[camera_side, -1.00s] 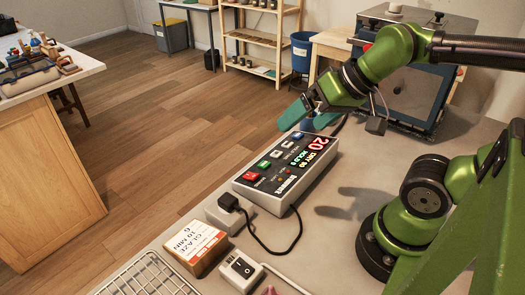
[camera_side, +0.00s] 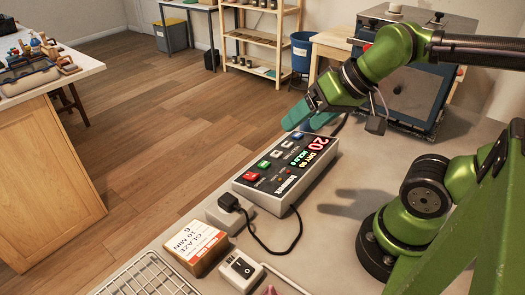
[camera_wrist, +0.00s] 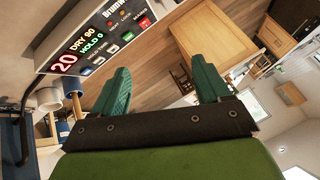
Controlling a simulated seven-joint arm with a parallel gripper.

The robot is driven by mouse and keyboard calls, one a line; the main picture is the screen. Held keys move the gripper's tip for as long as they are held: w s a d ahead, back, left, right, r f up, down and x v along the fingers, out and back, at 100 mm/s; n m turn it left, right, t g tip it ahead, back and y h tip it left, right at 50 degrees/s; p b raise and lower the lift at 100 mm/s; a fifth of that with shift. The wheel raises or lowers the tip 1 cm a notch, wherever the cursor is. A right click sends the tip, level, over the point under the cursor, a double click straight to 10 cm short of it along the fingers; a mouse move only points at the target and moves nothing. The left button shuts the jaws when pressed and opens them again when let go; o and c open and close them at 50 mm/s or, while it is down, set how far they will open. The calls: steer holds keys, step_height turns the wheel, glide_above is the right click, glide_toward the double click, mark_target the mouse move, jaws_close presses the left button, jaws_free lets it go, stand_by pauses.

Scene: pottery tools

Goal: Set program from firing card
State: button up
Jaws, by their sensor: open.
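The controller (camera_side: 285,172) is a grey box with a black sloped face on the bench. Its display (camera_side: 312,150) reads 20, DRY 90 and HOLD 0, also legible in the wrist view (camera_wrist: 80,50). Its face carries a green button (camera_side: 263,164), a red button (camera_side: 251,177) and several pale buttons. The firing card (camera_side: 195,245) is on a wooden block in front of it, with GLAZE, 10 MIN and 6 on it. My gripper (camera_side: 308,117) is open and empty above the controller's far end. Its teal fingers are apart in the wrist view (camera_wrist: 162,78).
A white switch box (camera_side: 242,270) and a wire rack (camera_side: 150,278) are at the front. A kiln (camera_side: 410,85) stands behind my arm. Bare bench lies right of the controller.

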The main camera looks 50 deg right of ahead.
jaws_close()
stand_by(1.4)
